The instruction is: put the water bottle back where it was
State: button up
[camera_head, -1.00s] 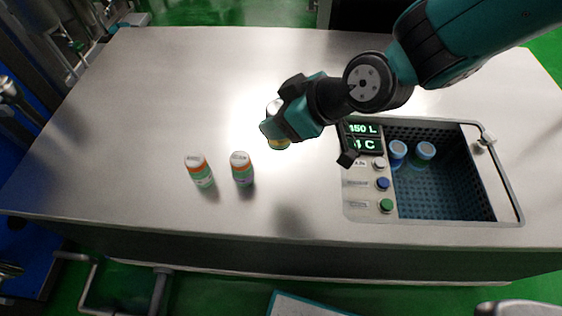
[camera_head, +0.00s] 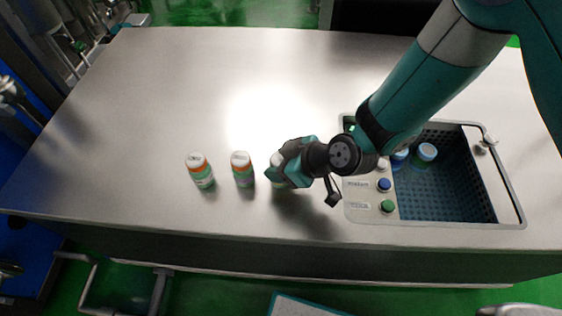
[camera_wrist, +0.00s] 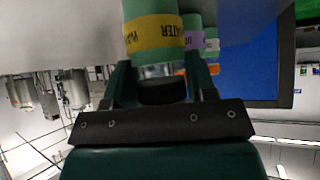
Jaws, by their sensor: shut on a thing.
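The water bottle, with a green body, a yellow band and a dark cap end, shows in the wrist view (camera_wrist: 155,35) between my gripper's fingers. My gripper (camera_wrist: 160,85) is shut on it. In the head view, my gripper (camera_head: 284,172) is at the front middle of the counter, to the right of two standing bottles. Only a little of the water bottle (camera_head: 277,160) shows there; the gripper hides the rest. I cannot tell whether its base touches the counter.
Two bottles with orange-and-white tops stand to the left, a nearer one (camera_head: 242,169) and a farther one (camera_head: 200,171). A sunken basket (camera_head: 460,190) with blue-capped bottles (camera_head: 425,153) is at right, beside a button panel (camera_head: 360,198). The counter's back left is clear.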

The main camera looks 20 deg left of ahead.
jog(key=shift+f, duration=0.15)
jog(key=o, duration=1.1)
jog(key=shift+c, duration=0.2)
jog(key=shift+r, duration=0.2)
jog(key=s+d+r+m+h+b, duration=0.1)
jog(key=s+d+r+m+h, duration=0.2)
jog(key=d+r, duration=1.45)
jog(key=s+d+r+m+g+h, duration=0.1)
jog(key=s+d+r+m+h, duration=0.1)
jog(key=s+d+r+m, duration=0.4)
notch_tip(320, 180, up, 2)
jog(key=s+d, duration=0.1)
jog(key=d, duration=0.1)
jog(key=shift+d, duration=0.3)
